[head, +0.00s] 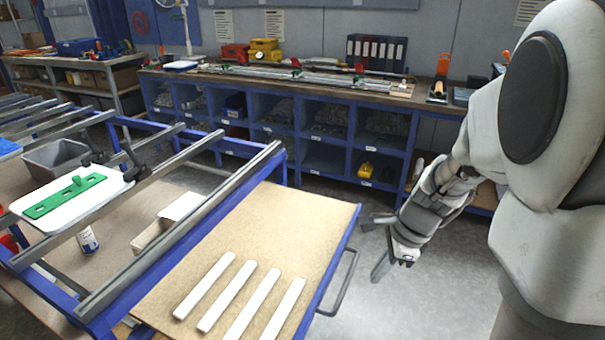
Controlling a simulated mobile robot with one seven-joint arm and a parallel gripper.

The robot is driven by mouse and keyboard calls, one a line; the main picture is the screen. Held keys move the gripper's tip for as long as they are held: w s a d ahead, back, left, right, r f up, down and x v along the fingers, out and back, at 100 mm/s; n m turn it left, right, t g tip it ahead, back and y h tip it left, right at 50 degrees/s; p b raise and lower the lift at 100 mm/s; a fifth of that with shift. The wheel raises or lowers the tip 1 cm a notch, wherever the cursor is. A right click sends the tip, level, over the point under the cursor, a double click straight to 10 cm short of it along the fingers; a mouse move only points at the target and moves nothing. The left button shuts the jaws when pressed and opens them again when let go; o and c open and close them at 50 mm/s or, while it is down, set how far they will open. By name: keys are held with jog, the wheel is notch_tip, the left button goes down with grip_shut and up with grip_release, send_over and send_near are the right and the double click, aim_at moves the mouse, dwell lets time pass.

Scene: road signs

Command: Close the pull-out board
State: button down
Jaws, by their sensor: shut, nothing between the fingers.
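The pull-out board (290,235) is a tan wooden panel with a blue front edge. It sticks out toward the right from under the blue and grey frame table. A grey bar handle (345,284) is fixed along its front edge. Several white strips (242,292) lie side by side on the board. My gripper (381,267) is to the right of the handle, pointing down over the grey floor. It is shut and empty, and a gap shows between it and the handle in this view. How far it is in depth from the handle is hard to tell.
The frame table carries grey rails (190,225) and a white plate with a green piece (66,196). A blue shelf bench (300,125) with tools on top stands along the back wall. Grey floor (345,205) is clear between the board and the bench.

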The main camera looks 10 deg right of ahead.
notch_tip(320, 180, down, 16)
jog(key=w+m+b, duration=0.2)
jog(key=m+b, duration=0.2)
jog(key=shift+g, duration=0.3)
jog(key=shift+w+a+r, duration=0.45)
jog(key=shift+w+a, duration=0.15)
jog(key=shift+a, duration=0.2)
jog(key=shift+w+a+r, duration=0.45)
jog(key=shift+w+a, duration=0.15)
jog(key=shift+a, duration=0.2)
